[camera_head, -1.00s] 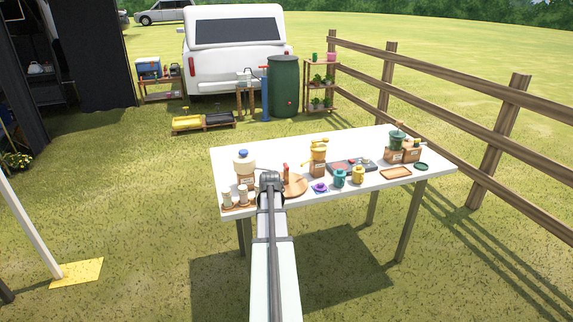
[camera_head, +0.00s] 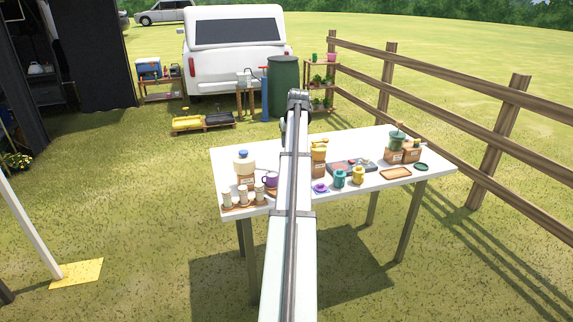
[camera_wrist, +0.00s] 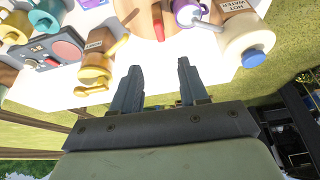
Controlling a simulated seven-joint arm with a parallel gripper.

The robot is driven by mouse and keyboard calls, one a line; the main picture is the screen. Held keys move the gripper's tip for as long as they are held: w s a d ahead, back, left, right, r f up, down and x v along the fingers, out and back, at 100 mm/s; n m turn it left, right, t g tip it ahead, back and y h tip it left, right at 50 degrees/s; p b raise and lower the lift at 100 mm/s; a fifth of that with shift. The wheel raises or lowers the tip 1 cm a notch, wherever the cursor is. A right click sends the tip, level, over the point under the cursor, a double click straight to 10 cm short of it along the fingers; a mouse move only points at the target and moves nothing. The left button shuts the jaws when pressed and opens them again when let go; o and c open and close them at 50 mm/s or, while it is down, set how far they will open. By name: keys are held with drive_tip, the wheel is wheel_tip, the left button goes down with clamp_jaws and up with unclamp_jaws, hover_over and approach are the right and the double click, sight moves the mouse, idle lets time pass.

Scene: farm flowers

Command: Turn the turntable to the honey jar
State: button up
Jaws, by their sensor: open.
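The round wooden turntable (camera_wrist: 133,24) shows at the top of the wrist view, cut off by the frame edge, with a red upright piece (camera_wrist: 158,8) on it. In the head view my arm hides most of it. A purple mug (camera_head: 270,180) is beside my arm; it also shows in the wrist view (camera_wrist: 187,12). I cannot make out which item is the honey jar; a yellow-topped container (camera_head: 319,153) on a labelled brown base is right of my arm and also in the wrist view (camera_wrist: 95,66). My gripper (camera_wrist: 157,80) is open and empty, apart from the turntable.
A cream hot water jug (camera_head: 244,162) stands at the left with several small jars (camera_head: 243,196) on a tray. A teal pot (camera_head: 339,179), a yellow pot (camera_head: 358,175) and a dark hob (camera_head: 351,166) are to the right.

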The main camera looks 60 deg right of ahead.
drive_tip(key=x, duration=1.4)
drive_tip(key=shift+a, duration=0.1)
clamp_jaws()
idle(0.5)
